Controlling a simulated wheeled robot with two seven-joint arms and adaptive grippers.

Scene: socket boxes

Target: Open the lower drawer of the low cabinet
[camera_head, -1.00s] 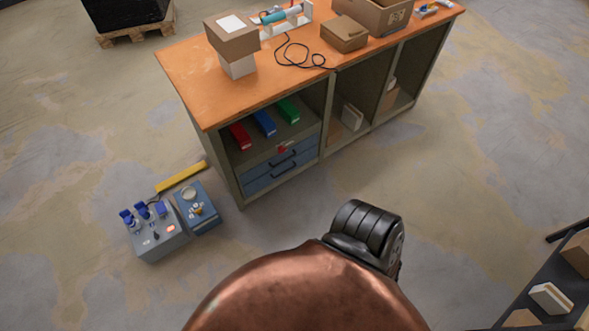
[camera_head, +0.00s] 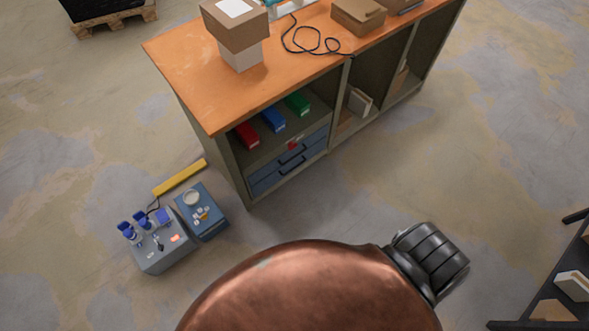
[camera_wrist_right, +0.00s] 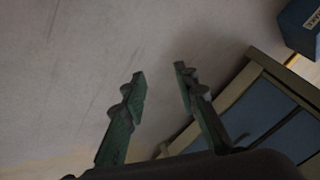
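The low cabinet (camera_head: 240,168) stands under the orange worktop in the head view. Its lower drawer (camera_head: 267,182) is blue with a dark handle and looks shut. The upper drawer (camera_head: 264,171), just above it, also looks shut. In the right wrist view, blue drawer fronts (camera_wrist_right: 254,108) lie at the lower right, partly hidden by my gripper; I cannot tell which drawer is which. My right gripper (camera_wrist_right: 162,78) is open and empty, with its green fingers apart and left of the drawer fronts, over pale floor. My left gripper is not in view.
Red, blue and green bins (camera_head: 272,119) sit on the shelf above the drawers. A grey box with blue switches (camera_head: 160,246) and a blue box (camera_head: 202,214) stand on the floor left of the cabinet, near a yellow bar (camera_head: 180,178). Floor before the drawers is clear.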

